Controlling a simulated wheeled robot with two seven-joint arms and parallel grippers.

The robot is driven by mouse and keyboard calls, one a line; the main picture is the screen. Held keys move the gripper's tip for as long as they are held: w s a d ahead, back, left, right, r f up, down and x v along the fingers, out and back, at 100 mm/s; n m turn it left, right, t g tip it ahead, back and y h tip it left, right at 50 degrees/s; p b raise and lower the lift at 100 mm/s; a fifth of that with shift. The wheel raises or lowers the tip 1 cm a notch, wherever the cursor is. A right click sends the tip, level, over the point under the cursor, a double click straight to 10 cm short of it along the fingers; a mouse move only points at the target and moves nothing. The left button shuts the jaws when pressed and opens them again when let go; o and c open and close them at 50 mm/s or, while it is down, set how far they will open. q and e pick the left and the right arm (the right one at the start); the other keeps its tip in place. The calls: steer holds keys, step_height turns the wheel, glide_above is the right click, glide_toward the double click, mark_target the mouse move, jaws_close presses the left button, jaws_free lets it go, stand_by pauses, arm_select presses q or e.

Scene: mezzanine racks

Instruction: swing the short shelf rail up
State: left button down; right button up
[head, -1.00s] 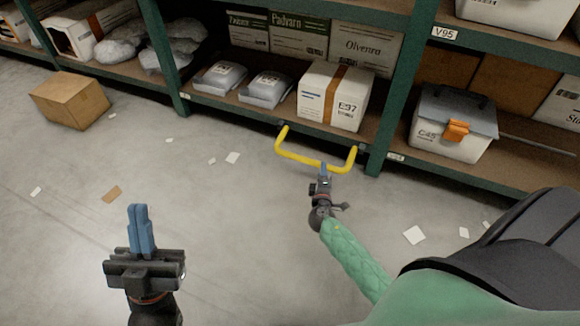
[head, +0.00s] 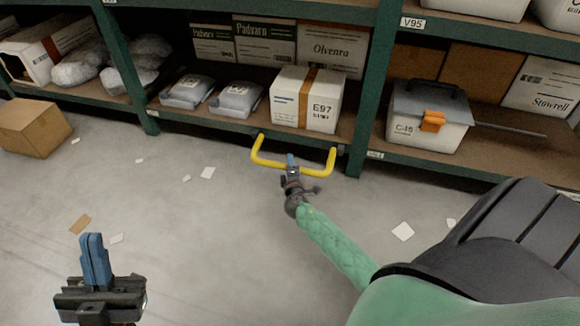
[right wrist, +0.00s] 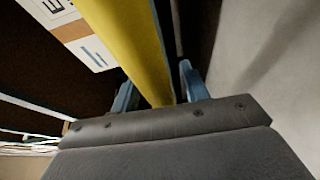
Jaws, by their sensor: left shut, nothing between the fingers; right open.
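The short shelf rail (head: 290,168) is a yellow U-shaped bar hinged at the front edge of the lower shelf, hanging outward and low in front of the white E97 box. My right gripper (head: 291,160) is at the rail's crossbar. In the right wrist view the yellow rail (right wrist: 135,45) runs between the two blue fingers of the open right gripper (right wrist: 160,88), with a gap beside the right finger. My left gripper (head: 95,258) is shut and empty, over the floor at the lower left, far from the rail.
The white E97 box (head: 306,100) and two grey packages (head: 236,99) sit on the shelf behind the rail. A green upright (head: 371,95) stands right of it. A cardboard box (head: 34,127) and paper scraps lie on the otherwise clear floor.

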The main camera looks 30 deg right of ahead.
steer(key=shift+w, duration=0.15)
steer(key=shift+c, duration=0.3)
jaws_close()
